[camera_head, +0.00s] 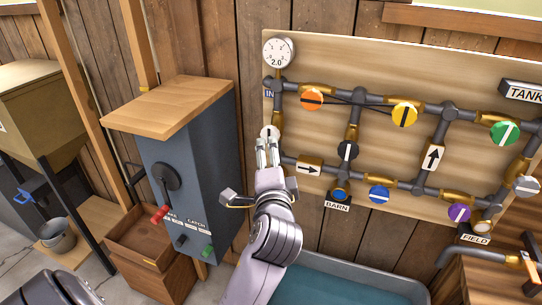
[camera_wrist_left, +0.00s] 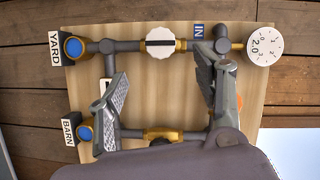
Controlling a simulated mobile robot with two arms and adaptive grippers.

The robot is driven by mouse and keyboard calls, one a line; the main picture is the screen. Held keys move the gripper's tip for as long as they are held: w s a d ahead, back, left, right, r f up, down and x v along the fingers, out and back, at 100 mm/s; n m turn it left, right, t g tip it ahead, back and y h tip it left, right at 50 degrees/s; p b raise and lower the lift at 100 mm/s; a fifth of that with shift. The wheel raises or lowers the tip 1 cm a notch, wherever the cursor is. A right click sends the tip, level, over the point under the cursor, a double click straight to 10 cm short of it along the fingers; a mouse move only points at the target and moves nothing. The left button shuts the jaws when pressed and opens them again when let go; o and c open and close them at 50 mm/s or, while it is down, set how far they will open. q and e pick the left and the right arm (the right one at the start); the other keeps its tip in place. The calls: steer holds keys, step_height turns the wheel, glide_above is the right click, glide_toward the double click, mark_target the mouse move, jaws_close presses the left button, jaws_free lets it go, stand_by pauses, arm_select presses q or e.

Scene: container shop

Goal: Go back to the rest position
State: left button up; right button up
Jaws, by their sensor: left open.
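My left gripper (camera_head: 267,152) is in front of the left side of the wooden pipe board (camera_head: 400,75), with its fingers pointing up at a white round knob (camera_head: 269,131). In the left wrist view the gripper (camera_wrist_left: 166,82) is open, with its two fingers apart and nothing between them. The white knob (camera_wrist_left: 160,43) shows beyond the fingertips, between the two finger lines, and looks clear of both. Its lower edge is partly covered by the fingertips in the head view. My right gripper is not in view.
A pressure gauge (camera_head: 277,52) tops the pipes, with orange (camera_head: 312,99), yellow (camera_head: 404,114) and other coloured valves to the right. A grey lever cabinet (camera_head: 205,150) stands close left of my arm. A water trough (camera_head: 330,281) lies below the board, and a wooden crate (camera_head: 150,262) stands lower left.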

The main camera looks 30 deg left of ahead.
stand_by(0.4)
arm_select(q)
steer(key=s+d+f+n+g+h, duration=0.2)
steer(key=s+f+h, duration=0.15)
steer(key=f, duration=0.55)
steer(key=s+d+f+n+g+h, duration=0.1)
steer(key=s+d+f+g+h, duration=0.3)
steer(key=f, duration=0.6)
steer(key=s+d+f+n+g+h, duration=0.1)
steer(key=s+d+f+n+g, duration=0.1)
steer(key=s+f, duration=0.45)
steer(key=s+d+f+n+g+h, duration=0.2)
steer(key=s+f, duration=0.1)
steer(key=s, duration=0.7)
step_height(320, 180, down, 30)
steer(key=s+g+b, duration=0.2)
steer(key=b, duration=0.2)
steer(key=s+a+f+b, duration=0.1)
steer(key=s+f+b, duration=0.1)
steer(key=s+f, duration=0.6)
steer(key=s+a+f+b, duration=0.1)
steer(key=s+f+b, duration=0.1)
steer(key=s+f, duration=0.6)
step_height(320, 180, down, 5)
steer(key=shift+s+a+m+g, duration=0.2)
steer(key=shift+a+m+g, duration=0.05)
steer(key=shift+m+g, duration=0.15)
steer(key=shift+y, duration=0.25)
